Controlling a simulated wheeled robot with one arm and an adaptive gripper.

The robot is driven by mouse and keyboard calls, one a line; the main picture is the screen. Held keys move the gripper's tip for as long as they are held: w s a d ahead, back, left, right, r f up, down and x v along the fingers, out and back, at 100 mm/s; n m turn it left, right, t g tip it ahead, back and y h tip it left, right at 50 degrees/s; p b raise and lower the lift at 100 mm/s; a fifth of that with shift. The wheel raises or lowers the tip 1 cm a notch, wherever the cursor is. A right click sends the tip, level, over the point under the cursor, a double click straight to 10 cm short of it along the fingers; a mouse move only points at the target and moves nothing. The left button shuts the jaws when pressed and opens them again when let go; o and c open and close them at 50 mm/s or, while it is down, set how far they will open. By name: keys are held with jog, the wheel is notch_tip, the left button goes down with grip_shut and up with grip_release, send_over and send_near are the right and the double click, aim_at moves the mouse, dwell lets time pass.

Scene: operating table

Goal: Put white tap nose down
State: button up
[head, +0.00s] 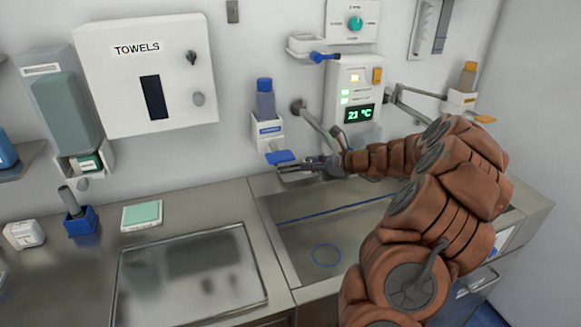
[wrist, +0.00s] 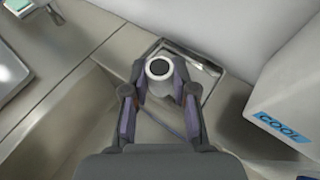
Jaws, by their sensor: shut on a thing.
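The white tap nose (wrist: 159,68) shows in the wrist view as a short white cylinder with a dark round opening facing the camera. My gripper (wrist: 160,84) is shut on it, with one finger on each side. In the head view my gripper (head: 312,167) is near the wall, above the back of the sink and just right of the blue dispenser lever (head: 280,157). I cannot make out the tap nose in the head view. In the wrist view a shallow metal dish (wrist: 207,67) lies behind and below the nose; I cannot tell whether they touch.
The sink basin (head: 315,232) holds a blue ring (head: 326,255). A wall unit (head: 350,85) reading 21 °C is close to my arm. A box marked COOL (wrist: 285,95) is right in the wrist view. The metal counter (head: 225,205) has clear room at the left.

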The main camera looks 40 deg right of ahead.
aim_at(292, 178)
jog(key=x, duration=0.4)
jog(key=shift+d+f, duration=0.3)
jog(key=shift+w+a, duration=0.2)
jog(key=shift+a, duration=0.15)
jog(key=x, duration=0.1)
jog(key=p+x, duration=0.1)
jog(key=shift+w+f, duration=0.25)
jog(key=shift+f, duration=0.15)
jog(key=shift+w+f, duration=0.3)
jog(key=shift+f, duration=0.1)
jog(key=shift+s+a+r, duration=0.1)
jog(key=shift+a, duration=0.05)
jog(key=shift+f, duration=0.25)
jog(key=o, duration=0.6)
jog(key=shift+o, duration=0.3)
